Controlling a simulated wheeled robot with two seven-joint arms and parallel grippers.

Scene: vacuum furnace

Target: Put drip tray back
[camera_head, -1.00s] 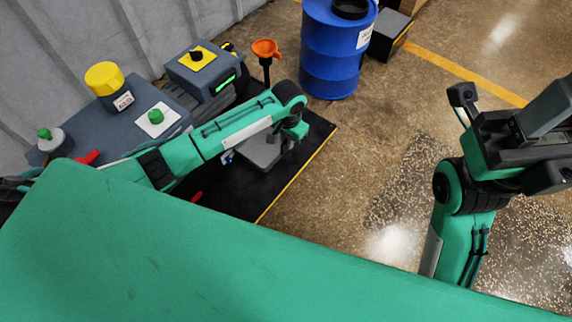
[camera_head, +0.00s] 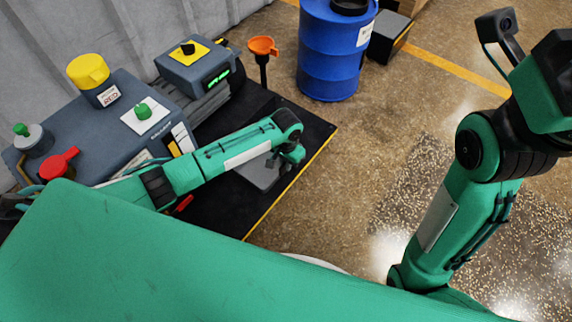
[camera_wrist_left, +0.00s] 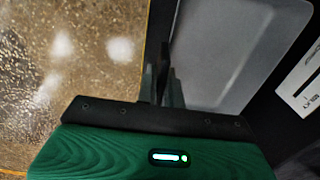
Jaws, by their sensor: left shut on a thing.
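The drip tray (camera_head: 262,175) is a shallow grey tray over the black platform (camera_head: 312,135), near its yellow-edged side. The arm partly hides it. It also shows in the left wrist view (camera_wrist_left: 235,50), with its raised rim close to my fingers. My left gripper (camera_wrist_left: 162,85) is shut on the tray's rim. In the head view the left wrist hangs over the tray and hides the fingertips. I cannot tell if the tray touches the platform. My right arm rises at the right of the head view; its fingers are out of frame.
A dark grey pump unit (camera_head: 105,140) with a yellow cap (camera_head: 88,70), green knob (camera_head: 142,110) and red handle (camera_head: 60,163) stands left of my forearm. The floor right of the platform is clear.

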